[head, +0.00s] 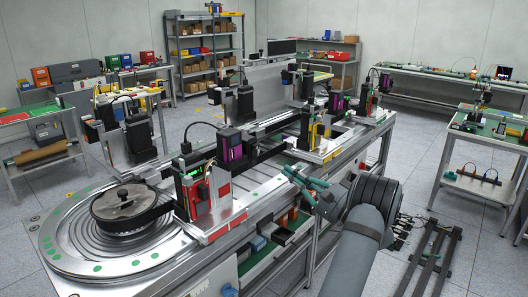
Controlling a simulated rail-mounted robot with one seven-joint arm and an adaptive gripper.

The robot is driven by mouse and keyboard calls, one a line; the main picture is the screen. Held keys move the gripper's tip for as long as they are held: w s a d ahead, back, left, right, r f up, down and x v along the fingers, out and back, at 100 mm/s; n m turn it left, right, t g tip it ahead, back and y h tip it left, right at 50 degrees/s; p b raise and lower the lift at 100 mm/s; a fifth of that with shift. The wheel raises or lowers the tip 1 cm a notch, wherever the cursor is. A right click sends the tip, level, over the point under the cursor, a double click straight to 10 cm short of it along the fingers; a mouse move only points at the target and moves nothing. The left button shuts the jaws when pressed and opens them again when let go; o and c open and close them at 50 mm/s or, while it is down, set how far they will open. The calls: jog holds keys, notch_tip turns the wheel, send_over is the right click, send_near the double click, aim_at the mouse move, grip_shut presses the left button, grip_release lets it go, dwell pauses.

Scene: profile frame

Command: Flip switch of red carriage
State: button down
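The red carriage (222,228) stands on the near end of the machine's rail, left of centre. It has a red base frame, a red front panel (197,192), a small green-lit display (188,175) and a black and purple unit behind. Its switch is too small to make out. My gripper (302,182), with teal fingers, is at the machine's front edge, to the right of the red carriage and apart from it. Its fingertips are too small to show whether it is open or shut. My grey arm reaches in from the lower right.
A round metal turntable (123,203) lies left of the red carriage. A yellow-marked carriage (317,135) stands farther along the rail to the right. A shelf under the machine holds bins (268,230). A dark low frame (432,255) stands on the floor at lower right.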

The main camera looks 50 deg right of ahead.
aim_at(256, 149)
jog(key=p+x, duration=0.5)
jog(key=x, duration=0.4)
jog(key=shift+w+r, duration=0.25)
jog(key=shift+w, duration=0.65)
jog(key=shift+d, duration=0.1)
